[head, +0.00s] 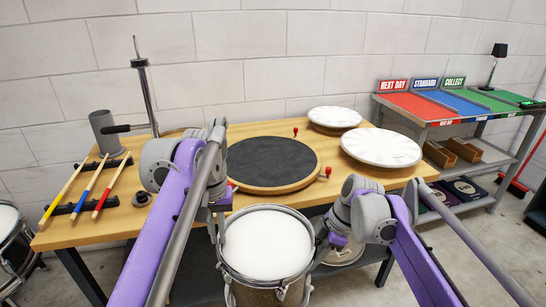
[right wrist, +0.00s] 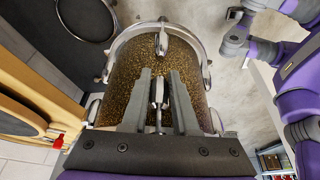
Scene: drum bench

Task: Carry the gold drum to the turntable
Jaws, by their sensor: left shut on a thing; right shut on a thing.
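The gold drum (head: 266,243) shows its white head and chrome rim at the bench's front edge in the head view. Its gold sparkle shell fills the right wrist view (right wrist: 130,75). My left gripper (head: 220,228) is shut on the drum's left side; its fingertips are mostly hidden. My right gripper (head: 324,238) is on the opposite side. In the right wrist view its two fingers (right wrist: 160,105) are closed around a chrome lug on the shell. The turntable (head: 272,162), a black round disc with a wooden rim, lies on the bench just behind the drum, with nothing on it.
The wooden bench (head: 80,232) holds drumsticks (head: 86,187) on racks, a grey cup (head: 104,130), a metal stand (head: 146,90) and two white drumheads (head: 380,148) (head: 334,117). Small red knobs (head: 327,171) stand beside the turntable. A coloured shelf (head: 460,108) is at the right.

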